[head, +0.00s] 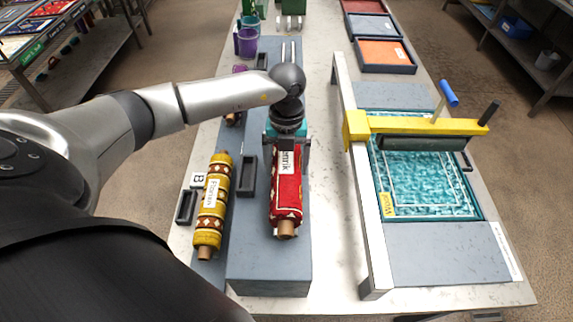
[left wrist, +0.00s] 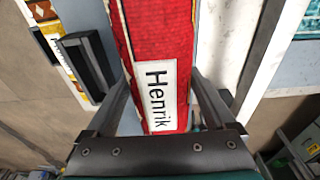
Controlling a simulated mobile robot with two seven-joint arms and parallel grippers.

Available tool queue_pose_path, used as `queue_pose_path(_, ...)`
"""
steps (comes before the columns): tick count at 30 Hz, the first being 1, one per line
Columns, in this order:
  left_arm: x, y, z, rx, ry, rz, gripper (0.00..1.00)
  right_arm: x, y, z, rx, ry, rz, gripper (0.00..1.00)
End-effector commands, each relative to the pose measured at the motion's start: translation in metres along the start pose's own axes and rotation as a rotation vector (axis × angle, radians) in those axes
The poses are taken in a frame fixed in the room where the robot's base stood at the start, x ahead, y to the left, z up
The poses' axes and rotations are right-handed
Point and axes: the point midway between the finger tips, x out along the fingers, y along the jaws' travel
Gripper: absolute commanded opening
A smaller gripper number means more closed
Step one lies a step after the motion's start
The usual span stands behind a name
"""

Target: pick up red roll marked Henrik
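The red roll marked Henrik (head: 287,195) lies lengthwise over the grey block, its brown core end toward me. Its white label (left wrist: 161,92) reads Henrik in the left wrist view. My left gripper (head: 293,143) is at the far, label end of the roll. In the left wrist view its two fingers (left wrist: 160,85) stand on either side of the roll, their tips close against its edges. I cannot tell whether they press on it. The far end of the roll is hidden by the gripper. My right gripper is not in view.
A yellow patterned roll (head: 212,205) lies left of the block, near dark holders (head: 248,176). A white rail frame with a yellow crossbar (head: 415,125) and roller stands right, over a teal rug (head: 425,175). Trays (head: 385,54) and a purple mug (head: 246,43) stand farther back.

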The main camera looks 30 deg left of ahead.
Motion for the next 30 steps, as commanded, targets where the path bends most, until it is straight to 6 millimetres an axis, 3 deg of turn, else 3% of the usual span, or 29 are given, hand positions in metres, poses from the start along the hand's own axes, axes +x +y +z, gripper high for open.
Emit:
queue_pose_path(2,-0.0003,-0.0001,0.0,0.0,0.0,0.0,0.79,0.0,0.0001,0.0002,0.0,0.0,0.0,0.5)
queue_pose_path(23,-0.0012,-0.0002,0.0003,0.0,0.0,-0.001,0.0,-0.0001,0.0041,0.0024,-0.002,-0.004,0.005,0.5)
queue_pose_path(30,-0.0023,-0.0007,0.0009,0.0,-0.002,-0.003,0.0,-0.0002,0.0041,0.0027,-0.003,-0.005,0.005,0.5)
